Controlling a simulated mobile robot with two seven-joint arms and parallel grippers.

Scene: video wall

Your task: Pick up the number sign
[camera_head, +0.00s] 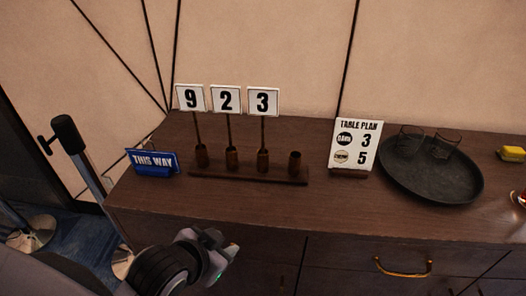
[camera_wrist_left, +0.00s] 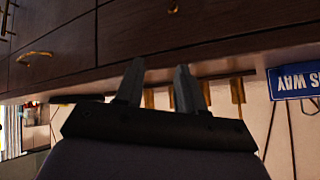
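My left gripper (camera_head: 226,247) is in front of the cabinet, below and nearer than the rack, apart from the signs. In the left wrist view its two fingers (camera_wrist_left: 158,82) are spread with nothing between them. That view is upside down and shows parts of the rack's cups (camera_wrist_left: 238,91) behind the fingers. My right gripper is not in view.
A blue THIS WAY sign (camera_head: 153,162) stands left of the rack. A TABLE PLAN card (camera_head: 354,147) and a round black tray (camera_head: 425,190) with glasses stand right. A yellow item (camera_head: 512,153) lies far right. A brass drawer handle (camera_head: 403,268) juts out in front.

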